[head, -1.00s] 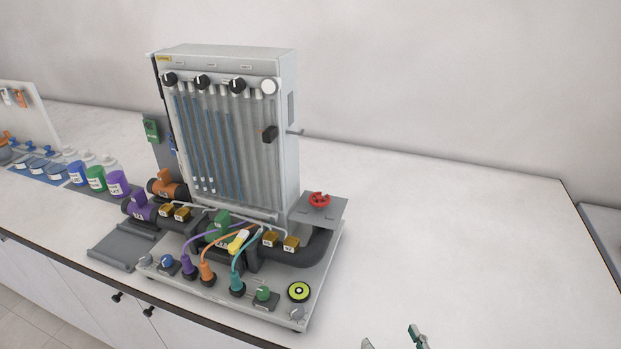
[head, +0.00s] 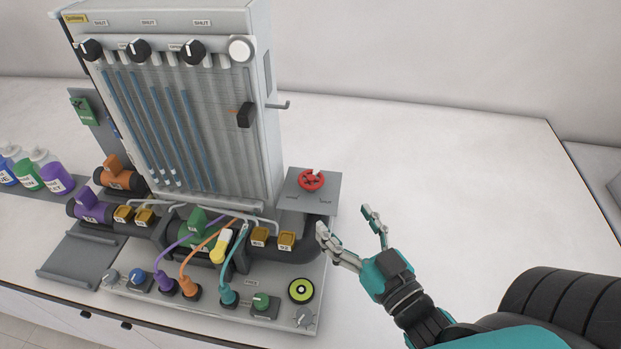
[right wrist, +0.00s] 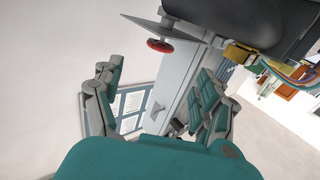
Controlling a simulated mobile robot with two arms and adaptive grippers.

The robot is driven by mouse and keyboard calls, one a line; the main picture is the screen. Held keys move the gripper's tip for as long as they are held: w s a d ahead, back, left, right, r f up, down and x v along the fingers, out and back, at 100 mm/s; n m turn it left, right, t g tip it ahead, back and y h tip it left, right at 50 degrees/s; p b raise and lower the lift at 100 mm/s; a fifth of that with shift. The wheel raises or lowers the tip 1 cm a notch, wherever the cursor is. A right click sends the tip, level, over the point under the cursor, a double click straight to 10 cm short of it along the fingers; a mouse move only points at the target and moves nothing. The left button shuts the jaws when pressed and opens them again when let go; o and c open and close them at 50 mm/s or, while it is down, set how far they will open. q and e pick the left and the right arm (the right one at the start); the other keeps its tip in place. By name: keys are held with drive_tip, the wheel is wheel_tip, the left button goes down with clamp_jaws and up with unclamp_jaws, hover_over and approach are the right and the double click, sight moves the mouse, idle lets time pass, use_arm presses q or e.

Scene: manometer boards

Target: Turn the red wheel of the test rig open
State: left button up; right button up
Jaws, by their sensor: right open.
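The red wheel (head: 311,180) sits on top of a grey plate (head: 322,195) at the right end of the test rig (head: 290,305). It also shows in the right wrist view (right wrist: 159,45), seen near the edge of its plate. My right gripper (head: 346,222) is open and empty. In the head view it appears to the right of and in front of the wheel, apart from it. In the right wrist view the open fingers (right wrist: 158,88) have nothing between them. My left gripper is not in view.
A tall manometer board (head: 180,120) with black knobs stands behind the rig. A side peg (head: 280,105) sticks out from its right side. Coloured plugs and cables fill the rig's front left. The white bench (head: 450,150) is clear to the right.

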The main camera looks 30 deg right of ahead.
sight(318, 187)
drive_tip(key=w+b, duration=0.1)
drive_tip(key=w, duration=0.6)
drive_tip(key=shift+a+b, duration=0.1)
drive_tip(key=shift+b, duration=0.25)
drive_tip(key=w+p, duration=0.1)
drive_tip(key=w, duration=0.4)
drive_tip(key=shift+w+p, duration=0.2)
drive_tip(key=shift+p, duration=0.1)
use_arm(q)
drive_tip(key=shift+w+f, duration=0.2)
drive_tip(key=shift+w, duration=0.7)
use_arm(e)
drive_tip(key=shift+w+a, duration=0.1)
drive_tip(key=shift+w, duration=0.3)
drive_tip(key=shift+f, duration=0.1)
drive_tip(key=c, duration=1.2)
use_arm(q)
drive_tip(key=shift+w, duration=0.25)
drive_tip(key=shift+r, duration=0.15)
